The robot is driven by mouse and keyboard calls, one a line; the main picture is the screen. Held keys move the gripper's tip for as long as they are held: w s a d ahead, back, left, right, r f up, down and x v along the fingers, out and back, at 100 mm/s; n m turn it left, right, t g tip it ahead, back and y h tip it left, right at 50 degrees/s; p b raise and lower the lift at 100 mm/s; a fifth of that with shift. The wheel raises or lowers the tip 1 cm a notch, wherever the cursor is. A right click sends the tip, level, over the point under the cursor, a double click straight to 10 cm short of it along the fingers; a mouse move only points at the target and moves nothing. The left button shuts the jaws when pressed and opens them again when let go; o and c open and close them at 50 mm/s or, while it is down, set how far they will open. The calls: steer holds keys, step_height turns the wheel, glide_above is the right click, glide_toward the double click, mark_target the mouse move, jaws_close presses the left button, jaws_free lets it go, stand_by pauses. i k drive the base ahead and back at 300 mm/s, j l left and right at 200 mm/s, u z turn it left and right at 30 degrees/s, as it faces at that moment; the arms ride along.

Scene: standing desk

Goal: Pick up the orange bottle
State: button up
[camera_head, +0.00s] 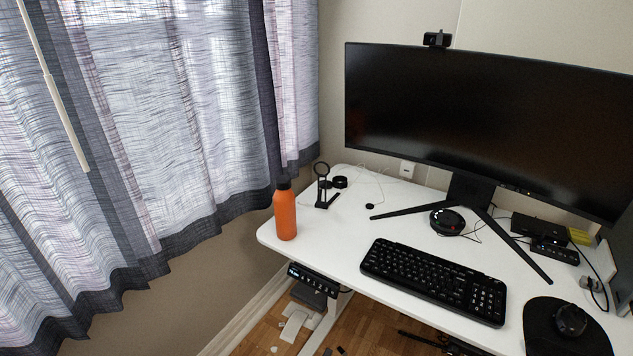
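The orange bottle (285,216) has a black cap and stands upright on the white desk (334,252), near its left edge. It shows in full in the head view and nothing touches it. My gripper is not in the head view.
A black stand (322,187) is just right of and behind the bottle. A black keyboard (433,279), a mouse (570,320) on a dark pad and a wide monitor (480,125) are farther right. Curtains (170,140) hang at left. Desk in front of the bottle is clear.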

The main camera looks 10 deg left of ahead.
mark_target(284, 198)
steer(key=i+j+u, duration=0.4)
steer(key=i+j, duration=0.15)
steer(key=i, duration=0.25)
steer(key=i+j+u, duration=0.2)
steer(key=i, duration=0.2)
